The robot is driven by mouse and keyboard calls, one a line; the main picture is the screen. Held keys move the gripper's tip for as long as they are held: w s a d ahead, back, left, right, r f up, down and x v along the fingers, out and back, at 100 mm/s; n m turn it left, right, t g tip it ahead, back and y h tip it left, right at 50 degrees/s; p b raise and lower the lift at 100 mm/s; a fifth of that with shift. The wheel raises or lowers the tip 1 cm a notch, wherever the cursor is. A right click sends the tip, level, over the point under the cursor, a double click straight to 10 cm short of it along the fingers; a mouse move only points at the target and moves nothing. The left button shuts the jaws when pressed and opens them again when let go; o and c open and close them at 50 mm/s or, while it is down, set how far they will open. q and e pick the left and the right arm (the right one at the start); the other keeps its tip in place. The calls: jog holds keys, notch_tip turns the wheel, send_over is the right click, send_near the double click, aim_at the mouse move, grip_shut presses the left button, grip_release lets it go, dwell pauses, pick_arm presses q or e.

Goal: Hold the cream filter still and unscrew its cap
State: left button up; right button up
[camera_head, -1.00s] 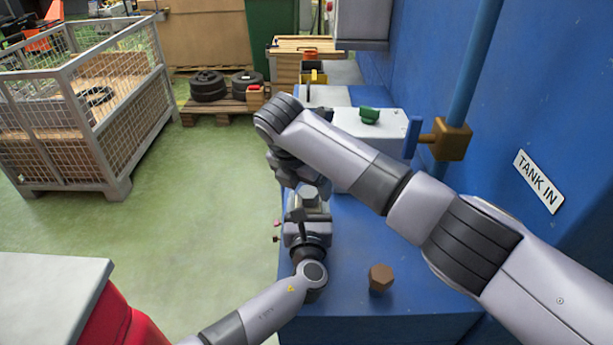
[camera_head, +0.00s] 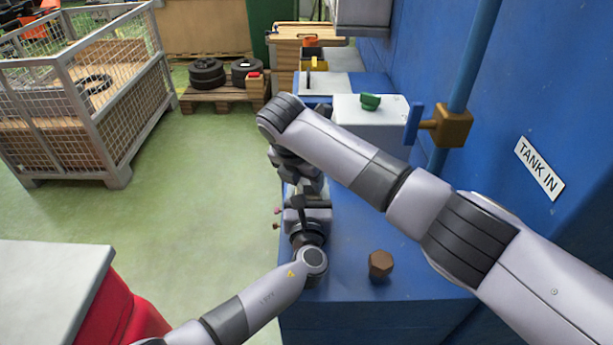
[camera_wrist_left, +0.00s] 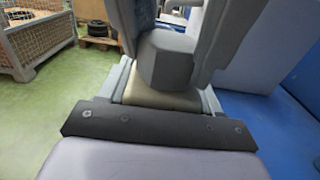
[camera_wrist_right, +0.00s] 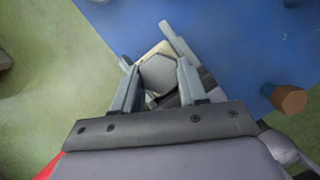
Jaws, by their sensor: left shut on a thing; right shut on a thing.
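The cream filter (camera_wrist_left: 160,98) is mostly hidden in the head view. In the left wrist view its cream body sits between the fingers of my left gripper (camera_wrist_left: 165,92), which is shut on it. The grey six-sided cap (camera_wrist_left: 167,60) is on top of the filter and shows from above in the right wrist view (camera_wrist_right: 160,75). My right gripper (camera_wrist_right: 158,80) comes from above and is shut on the cap, one finger on each side. A cream edge of the filter (camera_wrist_right: 160,48) shows beside the cap. In the head view my right forearm and hand cover the cap.
A brown six-sided piece (camera_head: 380,264) stands on the blue bench (camera_head: 350,295) at right. Behind is a white box (camera_head: 372,122) with a green knob (camera_head: 370,101). A blue pipe (camera_head: 468,85) with a brown valve (camera_head: 450,126) runs along the wall. A mesh crate (camera_head: 120,110) stands left.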

jog(key=n, duration=0.2)
jog(key=n+y, duration=0.2)
jog(key=n, duration=0.1)
jog(key=shift+d+n+t, duration=0.25)
jog(key=shift+n+t, duration=0.05)
jog(key=shift+t, duration=0.1)
jog(key=n+y, duration=0.1)
jog(key=n, duration=0.2)
jog(key=shift+d, duration=0.15)
jog(key=shift+n+g+y, duration=0.3)
jog(key=shift+n+y, duration=0.3)
jog(key=shift+n, duration=0.9)
jog(key=o, duration=1.3)
jog(key=shift+c, duration=0.2)
jog(key=shift+o, duration=0.4)
